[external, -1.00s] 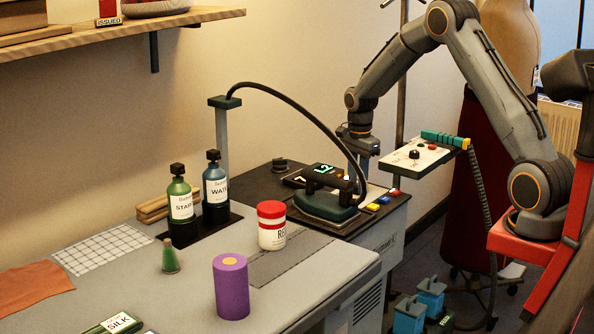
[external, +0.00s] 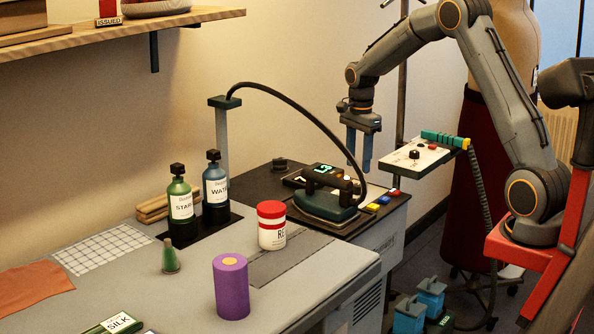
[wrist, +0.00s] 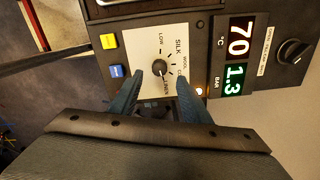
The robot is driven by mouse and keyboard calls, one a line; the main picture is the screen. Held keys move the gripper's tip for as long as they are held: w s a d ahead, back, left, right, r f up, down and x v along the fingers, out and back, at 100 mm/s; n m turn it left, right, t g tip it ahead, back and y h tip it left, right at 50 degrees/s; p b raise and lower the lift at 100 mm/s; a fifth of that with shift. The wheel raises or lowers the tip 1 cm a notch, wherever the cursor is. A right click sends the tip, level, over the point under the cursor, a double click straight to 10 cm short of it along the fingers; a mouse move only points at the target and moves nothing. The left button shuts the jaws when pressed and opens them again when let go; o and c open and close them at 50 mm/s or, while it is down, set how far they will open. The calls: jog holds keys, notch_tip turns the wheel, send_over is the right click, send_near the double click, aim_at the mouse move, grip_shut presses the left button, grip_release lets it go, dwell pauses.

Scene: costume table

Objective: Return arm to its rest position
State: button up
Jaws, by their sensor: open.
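My gripper (external: 359,153) hangs in the air above the iron station, pointing down, with its two blue fingers apart and nothing between them. In the wrist view the open fingers (wrist: 157,92) frame a white dial plate (wrist: 148,47) with a black knob, marked LOW and SILK. My arm reaches in from the right in the external view, bent at the elbow.
A dark iron (external: 326,200) sits below my gripper, its hose arching from a post. A control panel (external: 412,158) stands close to the right. Bottles (external: 181,211), a red-lidded jar (external: 271,227) and a purple cylinder (external: 231,287) stand on the table.

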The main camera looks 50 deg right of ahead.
jog(key=shift+r, duration=0.4)
jog(key=s+a+r+n+p, duration=0.2)
jog(key=s+a+n, duration=0.7)
jog(key=s+a, duration=0.5)
jog(key=s+a+f+n+b, duration=0.1)
jog(key=s+a+f+n, duration=0.2)
jog(key=s+n, duration=0.3)
jog(key=s+a+f+n+b, duration=0.1)
jog(key=s+a+f+n, duration=0.2)
jog(key=s+n, duration=0.3)
jog(key=shift+s+a+f, duration=0.2)
jog(key=shift+s+f, duration=0.25)
dwell(1.4)
